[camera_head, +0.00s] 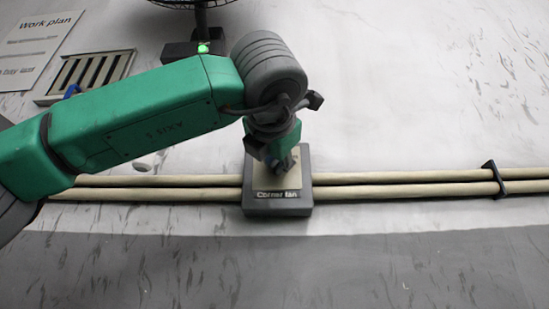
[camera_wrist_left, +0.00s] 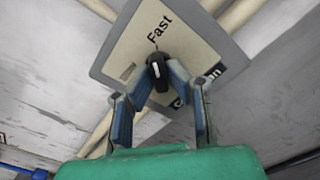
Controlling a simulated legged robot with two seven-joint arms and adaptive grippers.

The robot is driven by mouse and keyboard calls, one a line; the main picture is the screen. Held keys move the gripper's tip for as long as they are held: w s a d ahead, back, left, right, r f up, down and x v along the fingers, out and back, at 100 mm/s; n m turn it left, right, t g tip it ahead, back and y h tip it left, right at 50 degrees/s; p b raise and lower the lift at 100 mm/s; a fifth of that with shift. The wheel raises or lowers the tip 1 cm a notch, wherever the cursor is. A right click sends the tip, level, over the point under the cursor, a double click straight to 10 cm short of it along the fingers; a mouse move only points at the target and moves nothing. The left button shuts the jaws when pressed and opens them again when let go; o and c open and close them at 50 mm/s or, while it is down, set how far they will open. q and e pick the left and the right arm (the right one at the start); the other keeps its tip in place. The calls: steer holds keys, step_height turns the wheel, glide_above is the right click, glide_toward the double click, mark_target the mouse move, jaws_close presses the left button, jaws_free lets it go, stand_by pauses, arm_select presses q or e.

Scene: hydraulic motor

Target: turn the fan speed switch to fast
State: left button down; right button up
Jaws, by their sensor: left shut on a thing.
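The fan speed switch is a grey wall box (camera_head: 278,201) with a beige face plate, labelled "Corner fan" in the head view. In the left wrist view its beige plate (camera_wrist_left: 183,38) shows the word "Fast", and a black knob (camera_wrist_left: 158,72) with a white mark sits near its middle. My left gripper (camera_head: 277,166) is at the box's face in the head view. In the left wrist view the left gripper (camera_wrist_left: 158,84) has its blue-grey fingers closed around the knob. The fingers hide part of the plate and its lower lettering. My right gripper is not in view.
Two beige pipes (camera_head: 400,184) run along the wall on both sides of the box, with a dark clamp (camera_head: 494,179) at right. A fan base with a green light (camera_head: 203,48), a vent grille (camera_head: 90,74) and a work plan sheet (camera_head: 34,45) are at upper left.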

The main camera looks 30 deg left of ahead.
arm_select(q)
steer(key=shift+a+r+m, duration=0.15)
steer(key=shift+r+m, duration=0.15)
steer(key=shift+m, duration=0.3)
steer(key=c, duration=1.7)
jaws_free()
steer(key=shift+o, duration=0.6)
steer(key=shift+w+f, duration=0.1)
steer(key=shift+w, duration=0.05)
steer(key=shift+w+f, duration=0.2)
steer(key=shift+w, duration=0.1)
steer(key=shift+s, duration=0.1)
steer(key=v, duration=1.2)
steer(key=shift+f, duration=0.1)
